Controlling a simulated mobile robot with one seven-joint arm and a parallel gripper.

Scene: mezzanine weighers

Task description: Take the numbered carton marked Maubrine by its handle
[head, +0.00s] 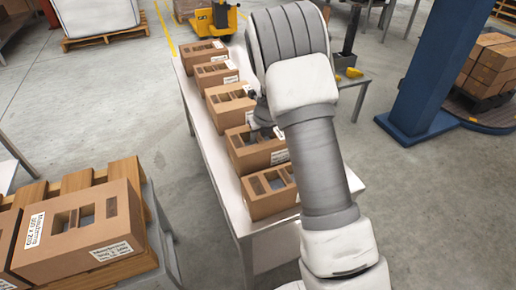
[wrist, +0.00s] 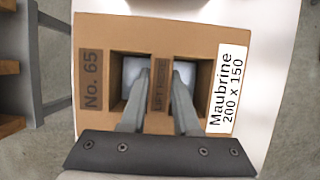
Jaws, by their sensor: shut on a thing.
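The carton (wrist: 150,32) under my gripper is brown cardboard, marked No. 65, with a white label reading Maubrine 200 x 150. Its handle (wrist: 160,88), a strip printed LIFT HERE, lies between two square openings. My gripper (wrist: 157,80) has one finger down in each opening and is shut on the handle. In the head view my gripper (head: 263,116) is partly hidden by my arm, over a carton (head: 248,159) second from the near end of a row. The carton sits upright; whether its base touches the table is unclear.
The long white table (head: 224,178) carries several similar cartons in a row, closely spaced. A larger carton (head: 75,255) with a white label stands on a pallet at lower left. A blue column (head: 425,85) stands right. Bare floor lies left of the table.

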